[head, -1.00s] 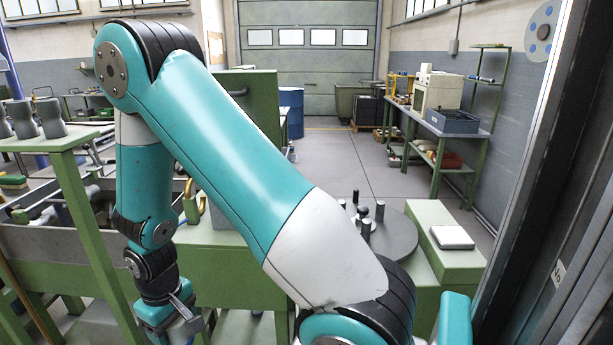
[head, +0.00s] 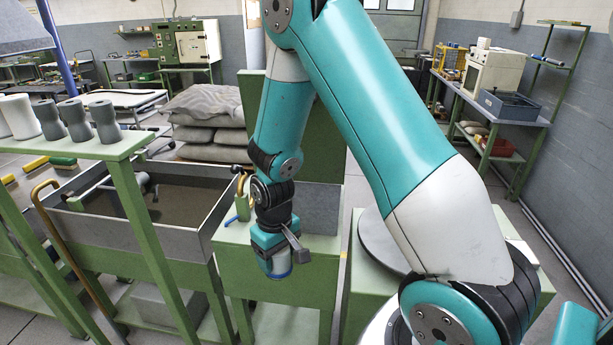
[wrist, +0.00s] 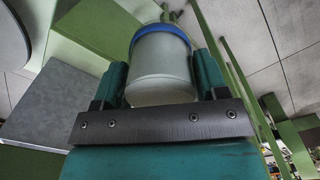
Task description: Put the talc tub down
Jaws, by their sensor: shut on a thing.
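The talc tub (wrist: 160,68) is a whitish tub with a blue rim, held between the two teal fingers of my gripper (wrist: 160,85) in the wrist view. My gripper is shut on it. In the head view my gripper (head: 275,262) points down, with the pale tub (head: 278,266) showing under it and its blue rim lowest. The tub hangs in front of a green bench (head: 300,268). I cannot tell how high above any surface it is.
A grey trough (head: 190,240) of dark material stands left of the bench. A green shelf (head: 100,148) with several grey vessels is at the near left. A round grey disc (head: 378,240) sits right of my gripper, partly behind my arm. Sacks (head: 205,115) are piled behind.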

